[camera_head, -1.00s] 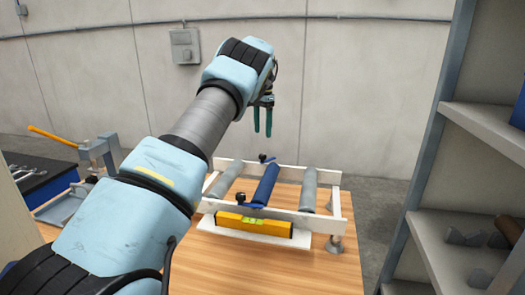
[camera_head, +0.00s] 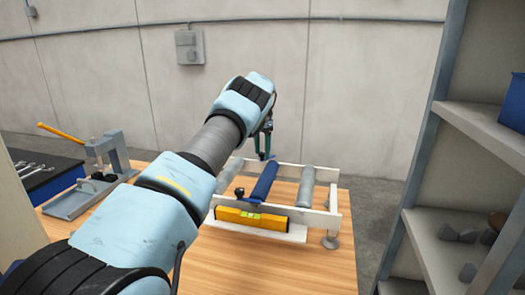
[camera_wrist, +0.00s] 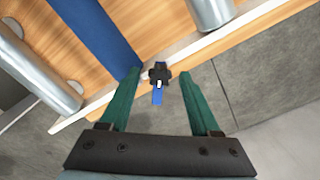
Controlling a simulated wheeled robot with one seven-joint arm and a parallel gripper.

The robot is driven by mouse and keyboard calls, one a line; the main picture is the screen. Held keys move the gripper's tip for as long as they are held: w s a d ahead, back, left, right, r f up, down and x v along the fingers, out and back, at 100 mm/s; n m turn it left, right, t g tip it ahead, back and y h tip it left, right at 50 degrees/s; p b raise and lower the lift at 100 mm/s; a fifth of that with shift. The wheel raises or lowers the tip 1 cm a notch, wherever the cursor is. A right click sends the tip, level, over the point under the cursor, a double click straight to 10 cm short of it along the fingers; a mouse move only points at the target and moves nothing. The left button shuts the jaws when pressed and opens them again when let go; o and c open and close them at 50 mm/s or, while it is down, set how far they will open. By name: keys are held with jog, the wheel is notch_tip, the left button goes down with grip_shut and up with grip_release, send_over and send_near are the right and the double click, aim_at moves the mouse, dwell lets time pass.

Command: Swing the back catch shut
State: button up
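The back catch (camera_wrist: 158,97) is a small blue tab under a black star knob (camera_wrist: 159,74) on the far white rail, near the end of the blue roller (camera_wrist: 98,30). In the wrist view the tab points away from the frame, outward past the rail. My gripper (camera_wrist: 160,80) is open, its green fingers on either side of the knob in that view; I cannot tell if they touch it. In the head view my gripper (camera_head: 262,146) is just above the far rail and mostly hides the catch. The front catch's black knob (camera_head: 239,192) stands on the near rail.
The white roller frame (camera_head: 285,212) stands on the wooden table with grey rollers (camera_head: 307,186) beside the blue one. A yellow level (camera_head: 250,219) is at its front. A grey clamp fixture (camera_head: 95,180) is at left, grey shelves (camera_head: 485,130) at right.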

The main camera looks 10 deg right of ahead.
grip_shut()
jog(key=shift+m, duration=0.4)
jog(key=m, duration=0.4)
jog(key=shift+m, duration=0.3)
jog(key=m, duration=0.5)
dwell(0.7)
jog(key=shift+o, duration=0.5)
grip_release()
jog(key=shift+r, duration=0.1)
